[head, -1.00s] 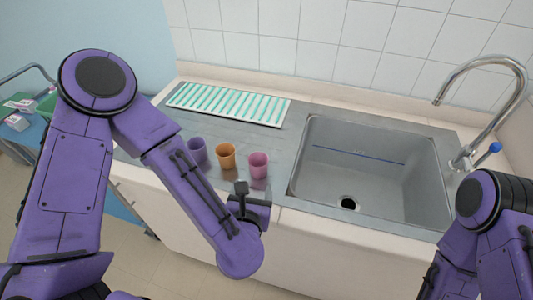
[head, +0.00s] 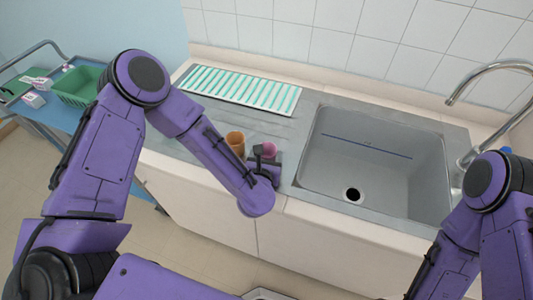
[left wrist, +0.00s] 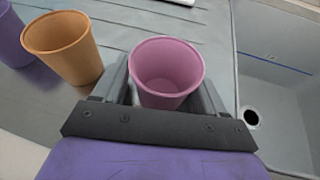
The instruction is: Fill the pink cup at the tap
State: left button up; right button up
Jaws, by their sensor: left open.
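The pink cup (left wrist: 167,70) stands upright on the steel drainboard, between the open fingers of my left gripper (left wrist: 165,92) in the left wrist view. In the head view the pink cup (head: 268,149) shows just beyond my left gripper (head: 268,160), which partly hides it. The tap (head: 490,90) is a curved chrome spout at the right of the sink, partly cut by the frame edge. My right arm is at the lower right of the head view; its gripper is out of sight.
An orange cup (head: 235,142) stands just left of the pink one, and a purple cup (left wrist: 12,38) is farther left. The grey sink (head: 372,140) with a drain hole is to the right. A white rack with green strips (head: 242,88) lies behind the cups. A blue trolley (head: 65,117) holds a green basket (head: 78,88).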

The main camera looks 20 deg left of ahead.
pick_arm(q)
jog(key=shift+s, duration=0.1)
jog(key=shift+c, duration=1)
jog(key=c, duration=0.5)
jog(key=shift+d, duration=0.1)
jog(key=shift+r, duration=0.35)
jog(key=s+d+r+b, duration=0.2)
jog(key=s+d+r, duration=0.1)
jog(key=r, duration=0.1)
jog(key=s+d+r+b, duration=0.1)
jog(key=s+d+r, duration=0.2)
jog(key=r, duration=0.1)
jog(key=s+d+r+b, duration=0.2)
jog(key=s+d+r, duration=0.1)
jog(key=s+r, duration=0.1)
jog(key=shift+d+r+b, duration=0.15)
jog(key=shift+d+b, duration=0.1)
jog(key=shift+b, duration=0.1)
